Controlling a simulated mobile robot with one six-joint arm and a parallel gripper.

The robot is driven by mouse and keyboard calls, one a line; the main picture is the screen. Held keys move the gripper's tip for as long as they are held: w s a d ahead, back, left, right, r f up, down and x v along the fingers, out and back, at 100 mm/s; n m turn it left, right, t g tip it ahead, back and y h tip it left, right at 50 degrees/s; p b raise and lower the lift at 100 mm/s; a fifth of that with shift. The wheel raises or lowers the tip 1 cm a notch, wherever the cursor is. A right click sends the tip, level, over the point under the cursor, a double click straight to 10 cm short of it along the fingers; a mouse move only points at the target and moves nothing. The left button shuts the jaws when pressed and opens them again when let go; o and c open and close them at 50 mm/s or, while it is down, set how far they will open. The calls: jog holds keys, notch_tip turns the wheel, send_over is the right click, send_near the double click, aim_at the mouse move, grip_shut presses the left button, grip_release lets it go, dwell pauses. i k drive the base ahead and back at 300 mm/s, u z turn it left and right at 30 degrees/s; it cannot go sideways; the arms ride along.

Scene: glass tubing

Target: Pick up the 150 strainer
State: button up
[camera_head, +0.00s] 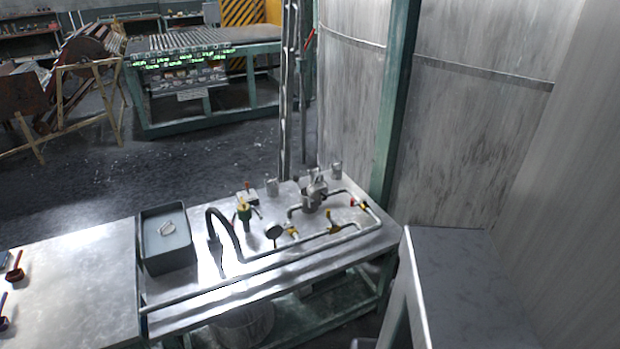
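I cannot tell which object is the 150 strainer, as no marking is readable. A grey metal fitting (310,198) stands among the pipes on the metal bench (200,308). A small pale object (168,229) lies in a dark grey bin (168,260) at the bench's left end. My gripper is not in view.
A black curved pipe (223,226) rises mid-bench. Thin pipework (350,234) with brass valves runs along the right. Small scoop-like items (15,271) lie at the far left. A grey-topped surface (460,285) stands at right. Bare floor (180,165) lies behind.

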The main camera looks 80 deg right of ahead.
aim_at(336, 168)
jog(key=u, duration=0.55)
jog(key=k, duration=2.4)
jog(key=z, duration=0.95)
